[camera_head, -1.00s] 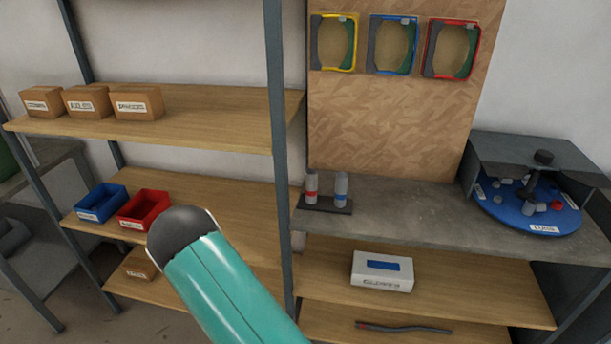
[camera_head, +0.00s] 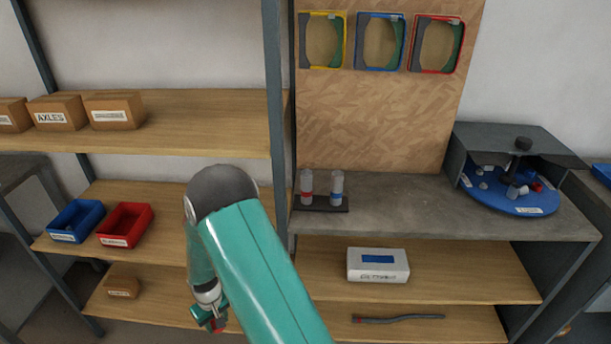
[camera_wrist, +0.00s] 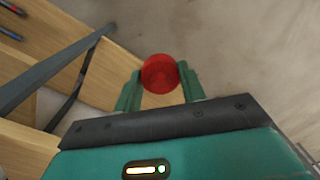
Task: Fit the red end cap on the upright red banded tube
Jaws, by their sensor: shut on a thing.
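The red end cap (camera_wrist: 159,73) is held between the two green fingers of my gripper (camera_wrist: 159,84) in the wrist view. In the head view my gripper (camera_head: 212,318) hangs low in front of the left shelving, with a bit of red at its tips. The upright red banded tube (camera_head: 307,187) stands in a dark holder (camera_head: 322,209) on the grey worktop, left of an upright blue banded tube (camera_head: 337,188). My gripper is well below and to the left of the tubes, apart from them.
A shelf post (camera_head: 275,130) stands between my arm and the tubes. A blue bin (camera_head: 76,222) and a red bin (camera_head: 125,226) sit on the left shelf. A blue turntable (camera_head: 510,198) with small parts is at the right. The worktop between holder and turntable is clear.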

